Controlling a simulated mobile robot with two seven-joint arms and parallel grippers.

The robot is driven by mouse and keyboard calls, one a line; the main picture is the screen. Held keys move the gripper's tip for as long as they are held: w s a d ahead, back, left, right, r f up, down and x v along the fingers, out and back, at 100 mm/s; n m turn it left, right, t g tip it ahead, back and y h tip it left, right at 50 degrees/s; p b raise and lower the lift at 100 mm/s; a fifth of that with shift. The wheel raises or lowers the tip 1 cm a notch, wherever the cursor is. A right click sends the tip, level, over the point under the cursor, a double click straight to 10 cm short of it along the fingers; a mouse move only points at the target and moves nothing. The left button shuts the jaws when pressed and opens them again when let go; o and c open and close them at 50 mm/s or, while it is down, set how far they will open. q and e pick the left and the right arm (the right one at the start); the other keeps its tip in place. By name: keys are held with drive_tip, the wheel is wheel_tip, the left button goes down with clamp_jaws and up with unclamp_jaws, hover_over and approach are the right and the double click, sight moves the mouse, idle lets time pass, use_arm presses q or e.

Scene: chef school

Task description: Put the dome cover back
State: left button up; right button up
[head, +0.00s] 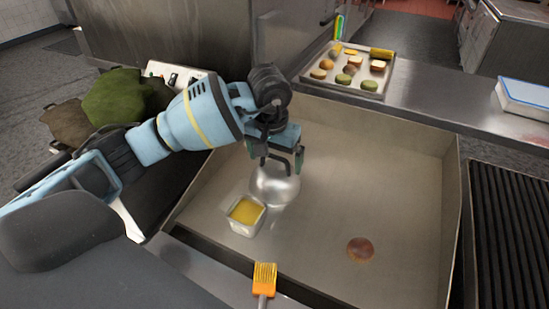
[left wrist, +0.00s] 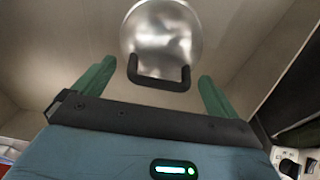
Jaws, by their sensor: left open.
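The dome cover (head: 280,187) is a shiny metal dome with a black handle on top, standing on the walled metal griddle (head: 330,205). It also shows in the left wrist view (left wrist: 162,35), with its handle (left wrist: 158,84) facing me. My left gripper (head: 282,154) is just above the dome, by the handle. In the left wrist view its two green fingers (left wrist: 157,76) are apart, one on each side of the handle, and it looks clear of both. A brown patty (head: 360,250) lies uncovered on the griddle, right of the dome. My right gripper is out of view.
A square tub of yellow stuff (head: 246,214) stands close to the dome's front left. An orange brush (head: 264,279) lies at the griddle's front edge. A tray with buns and vegetables (head: 346,72) is behind. A ridged grill (head: 510,230) is at right. The griddle's right half is mostly clear.

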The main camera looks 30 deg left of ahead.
sight(272, 172)
use_arm(q)
wheel_tip(272, 172, up, 12)
drive_tip(key=s, duration=0.1)
drive_tip(key=shift+s+f, duration=0.2)
drive_tip(key=shift+f, duration=0.05)
idle(0.5)
